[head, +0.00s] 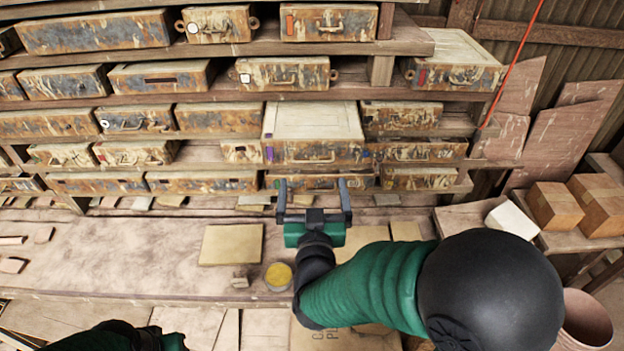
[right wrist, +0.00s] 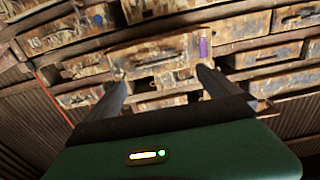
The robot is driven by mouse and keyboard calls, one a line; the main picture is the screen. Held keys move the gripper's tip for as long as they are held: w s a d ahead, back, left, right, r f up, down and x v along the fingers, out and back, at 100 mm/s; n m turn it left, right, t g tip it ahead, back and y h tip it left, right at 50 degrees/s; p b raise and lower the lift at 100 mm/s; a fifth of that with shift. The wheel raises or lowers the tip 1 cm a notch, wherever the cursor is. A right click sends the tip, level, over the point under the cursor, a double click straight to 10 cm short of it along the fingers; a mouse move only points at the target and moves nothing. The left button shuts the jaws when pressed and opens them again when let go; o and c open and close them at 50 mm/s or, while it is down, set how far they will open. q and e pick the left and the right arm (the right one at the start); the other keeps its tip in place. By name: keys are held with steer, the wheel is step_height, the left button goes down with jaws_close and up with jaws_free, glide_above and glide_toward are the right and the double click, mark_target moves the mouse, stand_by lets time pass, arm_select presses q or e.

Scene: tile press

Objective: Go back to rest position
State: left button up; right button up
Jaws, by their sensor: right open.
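My right gripper (head: 314,190) is in the middle of the head view, above the wooden bench and in front of the shelf of rusty drawers. Its two dark fingers stand apart with nothing between them. In the right wrist view the open fingers (right wrist: 165,90) point toward a drawer (right wrist: 160,60) with a purple tag. That drawer (head: 312,133) sticks out from the shelf in the head view, just beyond the fingertips. I cannot tell any contact. Part of my left arm shows at the bottom left of the head view; its gripper is not in view.
Cardboard boxes (head: 554,206) and a white block (head: 511,220) stand at the right. The bench's left part is mostly clear.

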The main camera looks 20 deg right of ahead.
steer(key=shift+v, duration=1.1)
steer(key=shift+w+d+f, duration=0.1)
steer(key=shift+d+f, duration=0.05)
steer(key=s+f+n+g+y+b, duration=0.1)
steer(key=s+f+g+y+b, duration=0.2)
steer(key=f, duration=0.6)
steer(key=s+f+n+g+y+b, duration=0.1)
steer(key=f+n+g+y, duration=0.1)
steer(key=f+g, duration=0.5)
steer(key=s+d+f+g+b, duration=0.1)
steer(key=s+d+f+g, duration=0.3)
steer(key=s+f, duration=0.5)
steer(key=s, duration=0.3)
steer(key=shift+d+g, duration=0.35)
steer(key=shift+g, duration=0.05)
